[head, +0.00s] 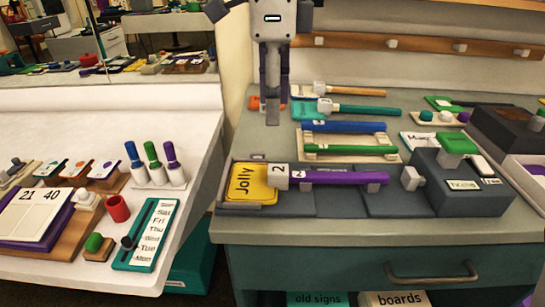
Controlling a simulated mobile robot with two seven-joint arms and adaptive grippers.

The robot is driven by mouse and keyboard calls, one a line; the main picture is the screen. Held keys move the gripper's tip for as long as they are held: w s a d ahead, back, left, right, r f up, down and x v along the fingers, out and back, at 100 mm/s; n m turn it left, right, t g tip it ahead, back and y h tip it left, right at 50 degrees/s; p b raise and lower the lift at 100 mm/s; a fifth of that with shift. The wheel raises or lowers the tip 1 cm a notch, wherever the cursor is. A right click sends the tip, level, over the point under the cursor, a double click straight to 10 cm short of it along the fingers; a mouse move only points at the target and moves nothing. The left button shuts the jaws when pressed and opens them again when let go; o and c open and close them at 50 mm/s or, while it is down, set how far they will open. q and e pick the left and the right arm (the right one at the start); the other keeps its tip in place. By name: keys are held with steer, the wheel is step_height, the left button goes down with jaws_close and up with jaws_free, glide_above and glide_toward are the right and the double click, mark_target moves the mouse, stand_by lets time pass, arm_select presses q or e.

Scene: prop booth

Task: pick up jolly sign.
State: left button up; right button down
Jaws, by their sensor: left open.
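The jolly sign (246,183) is a yellow plate with the word "Jolly", lying flat at the front left of the cabinet top. A purple handle (345,178) runs right from its white collar, which bears a "2". The sign and handle rest on grey holder blocks (335,202). My left gripper (276,110) hangs fingers down, open and empty, in the upper middle of the head view. In the picture it is above and slightly right of the plate, apart from it. It partly hides an orange sign. My right gripper is not in view.
Other handled signs lie behind, with teal (365,110), blue (345,127) and green (350,149) handles. A dark box with a green knob (457,142) stands right of the purple handle. A white table (60,112) with markers (152,163) and calendars is at left.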

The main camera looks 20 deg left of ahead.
arm_select(q)
glide_toward(258, 176)
steer(key=f, duration=0.2)
steer(key=d+f, duration=0.1)
steer(key=f, duration=0.1)
steer(key=d+f, duration=0.1)
steer(key=f, duration=0.1)
steer(key=shift+s+d, duration=0.1)
steer(key=shift+s, duration=0.2)
jaws_close()
